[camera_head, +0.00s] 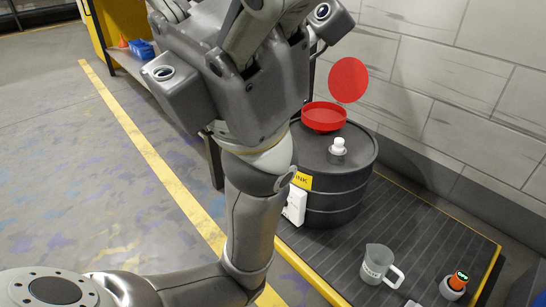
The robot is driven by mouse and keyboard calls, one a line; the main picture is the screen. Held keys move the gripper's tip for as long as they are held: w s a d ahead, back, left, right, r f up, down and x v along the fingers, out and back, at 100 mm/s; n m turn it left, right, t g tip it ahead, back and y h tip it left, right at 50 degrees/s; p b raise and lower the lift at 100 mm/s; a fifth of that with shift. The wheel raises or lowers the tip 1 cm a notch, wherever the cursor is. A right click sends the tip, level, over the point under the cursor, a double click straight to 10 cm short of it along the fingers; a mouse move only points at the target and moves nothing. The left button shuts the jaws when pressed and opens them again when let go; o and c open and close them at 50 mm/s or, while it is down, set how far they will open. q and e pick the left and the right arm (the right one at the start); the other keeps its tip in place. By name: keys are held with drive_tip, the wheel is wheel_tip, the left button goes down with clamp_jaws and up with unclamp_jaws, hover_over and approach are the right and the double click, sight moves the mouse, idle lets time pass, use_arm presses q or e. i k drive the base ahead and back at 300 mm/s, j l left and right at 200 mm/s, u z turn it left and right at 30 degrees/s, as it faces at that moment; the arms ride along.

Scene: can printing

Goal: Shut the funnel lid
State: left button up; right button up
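The red funnel (323,117) sits on top of a black drum (335,200) against the wall. Its round red lid (348,80) stands raised behind it, tilted up and open. My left arm comes up from the bottom left and fills the middle of the view. My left gripper (245,30) is at the top, large and close to the camera, left of the lid in the picture. Its fingertips are cut off or hidden, so I cannot tell whether it is open. It hides part of the drum's left side. My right gripper is not in view.
A white-capped fitting (338,146) stands on the drum beside the funnel. A jug (379,265) and an orange-and-grey device (455,284) stand on the dark ribbed platform (420,235). A grey block wall is behind. Open floor lies left of the yellow line.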

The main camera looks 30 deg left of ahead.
sight(348, 81)
drive_tip(key=u, duration=0.6)
drive_tip(key=i+j+u, duration=0.2)
drive_tip(key=i, duration=0.35)
drive_tip(key=i+j+u, duration=0.2)
drive_tip(key=i, duration=0.35)
